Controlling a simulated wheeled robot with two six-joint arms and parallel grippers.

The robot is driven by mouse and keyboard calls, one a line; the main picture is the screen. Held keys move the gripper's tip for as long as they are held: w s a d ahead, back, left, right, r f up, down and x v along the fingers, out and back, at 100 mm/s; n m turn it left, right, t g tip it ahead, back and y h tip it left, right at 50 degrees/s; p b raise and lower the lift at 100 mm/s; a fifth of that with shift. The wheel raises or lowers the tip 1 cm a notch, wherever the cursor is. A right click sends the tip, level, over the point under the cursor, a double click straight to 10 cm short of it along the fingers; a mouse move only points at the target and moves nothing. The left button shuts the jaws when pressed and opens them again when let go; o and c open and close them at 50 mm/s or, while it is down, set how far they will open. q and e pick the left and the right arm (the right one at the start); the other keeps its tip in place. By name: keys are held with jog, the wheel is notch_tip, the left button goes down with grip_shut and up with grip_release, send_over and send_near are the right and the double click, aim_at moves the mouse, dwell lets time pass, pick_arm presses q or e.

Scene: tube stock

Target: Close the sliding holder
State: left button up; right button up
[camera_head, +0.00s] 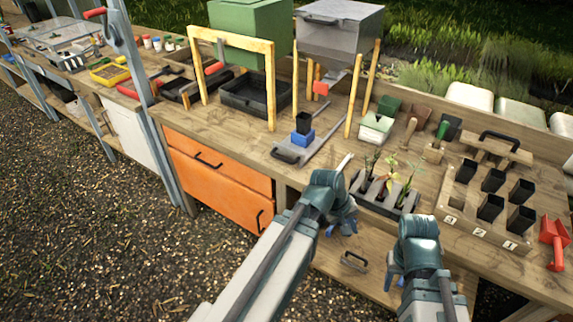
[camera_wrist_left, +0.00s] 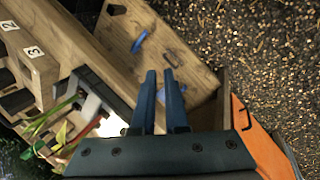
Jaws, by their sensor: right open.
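The grey sliding holder (camera_head: 287,154) lies on the bench with its handle toward the front edge. It sticks out between the wooden posts below the grey hopper (camera_head: 335,30). A blue block (camera_head: 302,138) with a black pot (camera_head: 303,122) on it stands on the holder. My left gripper (camera_head: 341,226) hangs in front of the bench edge, right of the holder and apart from it. The left wrist view shows its two fingers (camera_wrist_left: 160,100) with a narrow gap and nothing between them. My right gripper (camera_head: 394,270) is open, low in front of the bench, far from the holder.
A grey seedling tray (camera_head: 400,203) stands right of the holder. A wooden pot stand (camera_head: 480,238) with black pots is further right. A wooden frame (camera_head: 273,90) and black tray (camera_head: 245,100) stand left. Orange drawers (camera_head: 225,165) and a wooden panel (camera_head: 380,275) are below the bench.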

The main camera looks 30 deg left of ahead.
pick_arm(q)
jog(key=w+a+n+t+b, duration=0.1)
jog(key=w+a+n, duration=0.1)
jog(key=a+n, duration=0.2)
jog(key=w+a+n+t+h+b, duration=0.1)
jog(key=w+a+n+t+b, duration=0.1)
jog(key=w+a+n, duration=0.1)
jog(key=w+a+n+t+b, duration=0.1)
jog(key=w+a+n+t, duration=0.1)
jog(key=a+n, duration=0.2)
jog(key=shift+w+a+f+n, duration=0.1)
jog(key=shift+w+a+n, duration=0.2)
jog(key=shift+a+n, duration=0.15)
grip_shut()
jog(key=n+t+y+b, duration=0.45)
jog(key=n+t, duration=0.25)
jog(key=n, duration=0.8)
send_near(292, 153)
jog(key=shift+h, duration=0.55)
jog(key=b+x, duration=0.1)
jog(key=x, duration=0.1)
jog(key=b+x, duration=0.1)
jog(key=x, duration=0.1)
jog(key=a+b+x, duration=0.1)
jog(key=x, duration=0.1)
jog(key=shift+w, duration=0.25)
jog(key=shift+d, duration=0.1)
